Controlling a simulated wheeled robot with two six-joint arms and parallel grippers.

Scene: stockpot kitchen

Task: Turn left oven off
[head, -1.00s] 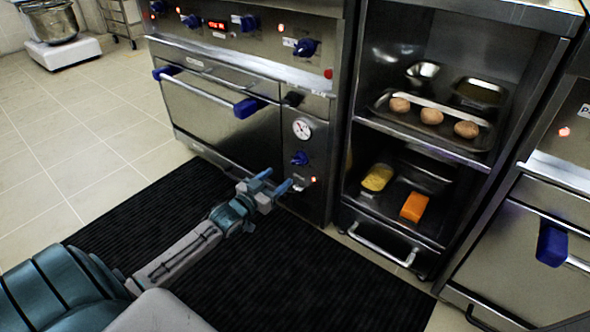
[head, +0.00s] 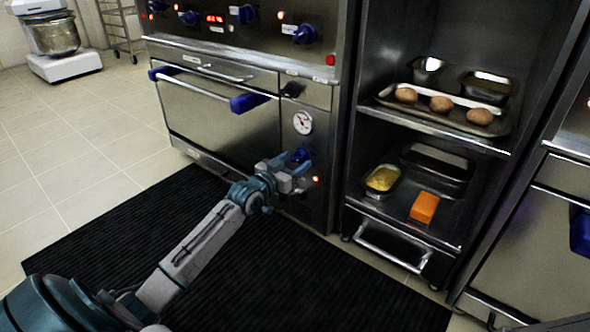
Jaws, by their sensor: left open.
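The left oven (head: 215,112) is a steel unit with a wide door and a blue-ended handle bar. On its narrow right-hand panel are a white dial gauge (head: 303,122) and, below it, a blue knob (head: 301,155). A small orange-red light (head: 315,179) glows below and right of the knob. My left gripper (head: 290,170) is open at the panel, its blue fingers just below and around the front of the knob. I cannot tell whether they touch it. The knob is partly hidden by a finger. My right gripper is not in view.
Upper blue knobs (head: 305,34) and a red display line the top of the oven. To the right, an open cabinet holds a tray (head: 390,98) with potatoes, a tin and an orange block (head: 424,207). A black mat (head: 240,285) covers the floor in front.

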